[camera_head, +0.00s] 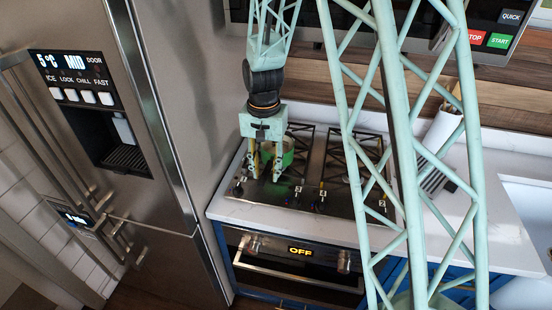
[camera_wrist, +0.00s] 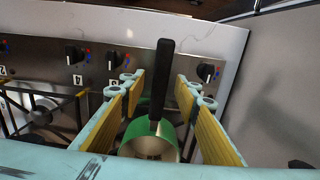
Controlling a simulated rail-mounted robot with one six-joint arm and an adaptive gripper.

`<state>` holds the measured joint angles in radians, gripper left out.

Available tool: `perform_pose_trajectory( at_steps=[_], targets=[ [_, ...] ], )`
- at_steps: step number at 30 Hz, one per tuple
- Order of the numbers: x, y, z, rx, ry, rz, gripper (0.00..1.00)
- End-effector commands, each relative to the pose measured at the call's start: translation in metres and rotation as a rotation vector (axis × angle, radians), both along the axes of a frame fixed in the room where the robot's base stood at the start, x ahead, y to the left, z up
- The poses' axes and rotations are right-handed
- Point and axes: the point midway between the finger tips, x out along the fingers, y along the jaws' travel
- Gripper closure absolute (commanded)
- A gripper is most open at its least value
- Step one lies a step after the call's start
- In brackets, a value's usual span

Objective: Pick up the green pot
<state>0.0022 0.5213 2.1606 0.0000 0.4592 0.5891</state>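The green pot (camera_wrist: 136,131) stands at the left end of the stove in the head view, where part of its green side (camera_head: 288,152) shows behind my gripper. In the wrist view its black handle (camera_wrist: 162,78) points up the picture, towards the knobs, and lies between my fingers. My gripper (camera_head: 265,176) points down over the front of the stove by the pot. In the wrist view its two yellow-padded fingers (camera_wrist: 161,92) are spread, with gaps on both sides of the handle. Part of the pot is hidden by my gripper.
The stove (camera_head: 312,190) has grates and several front knobs. A steel fridge (camera_head: 165,120) stands close on the left. The oven (camera_head: 295,262) below reads OFF. A white container (camera_head: 441,130) and a dark slotted item stand on the right counter. A microwave hangs above.

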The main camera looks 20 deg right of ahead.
Motion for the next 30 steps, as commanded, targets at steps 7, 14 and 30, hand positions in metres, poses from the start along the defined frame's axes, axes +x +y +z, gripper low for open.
perform_pose_trajectory(
  at_steps=[7,14,30],
  targets=[
    [0.0000,-0.0001,-0.0136,0.000,0.000,0.000,0.70],
    [0.0000,-0.0001,-0.0143,0.000,0.000,0.000,0.70],
    [0.0000,-0.0001,-0.0142,0.000,0.000,0.000,0.87]
  ],
)
